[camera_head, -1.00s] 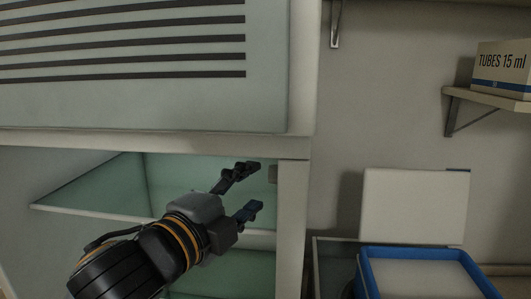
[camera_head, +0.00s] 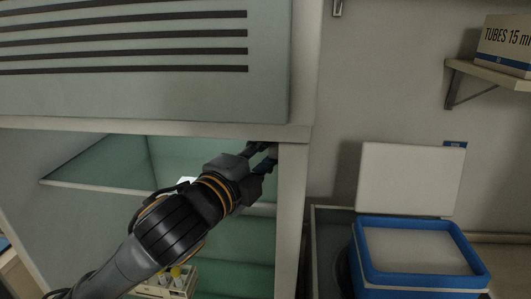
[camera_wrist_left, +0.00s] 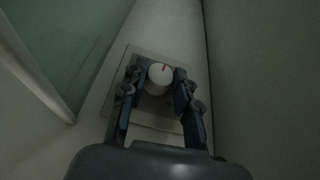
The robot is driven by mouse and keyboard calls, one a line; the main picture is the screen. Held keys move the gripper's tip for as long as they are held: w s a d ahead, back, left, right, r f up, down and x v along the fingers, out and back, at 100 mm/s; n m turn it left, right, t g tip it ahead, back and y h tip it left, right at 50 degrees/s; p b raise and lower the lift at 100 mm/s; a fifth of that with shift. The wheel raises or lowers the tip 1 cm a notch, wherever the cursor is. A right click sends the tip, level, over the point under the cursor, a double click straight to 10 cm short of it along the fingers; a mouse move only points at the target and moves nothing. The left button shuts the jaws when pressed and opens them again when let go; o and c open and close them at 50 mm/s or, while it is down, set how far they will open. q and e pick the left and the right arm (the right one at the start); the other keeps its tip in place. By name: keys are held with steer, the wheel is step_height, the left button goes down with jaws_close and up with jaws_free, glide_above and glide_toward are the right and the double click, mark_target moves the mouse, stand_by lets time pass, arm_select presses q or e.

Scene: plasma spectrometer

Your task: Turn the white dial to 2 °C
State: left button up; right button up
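The white dial (camera_wrist_left: 159,78) shows in the left wrist view, on a pale plate (camera_wrist_left: 153,119) fixed to the cabinet's inner side wall. It is round, with a short orange-red mark near its top edge. My left gripper (camera_wrist_left: 159,84) has one finger on each side of the dial. The fingers are apart, and I cannot tell whether they touch it. In the head view my left gripper (camera_head: 264,158) reaches to the right inner side of the cabinet opening, and the dial is hidden there. No scale numbers are readable. My right gripper is not in view.
The cabinet (camera_head: 293,225) has a glass shelf (camera_head: 85,186) inside, left of my arm. A crate with bottles (camera_head: 172,281) stands low in it. A blue-rimmed box (camera_head: 373,281) with an upright white lid (camera_head: 412,180) stands right. A tubes box (camera_head: 504,42) sits on a wall shelf.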

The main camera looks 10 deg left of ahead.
arm_select(q)
jaws_close()
steer(key=shift+r+g, duration=0.3)
steer(key=shift+g, duration=0.3)
steer(key=shift+n+g+y, duration=0.5)
steer(key=shift+g, duration=0.1)
steer(key=o, duration=1)
jaws_free()
steer(key=shift+f, duration=0.1)
steer(key=shift+o, duration=0.2)
steer(key=v, duration=0.7)
steer(key=shift+s, duration=0.15)
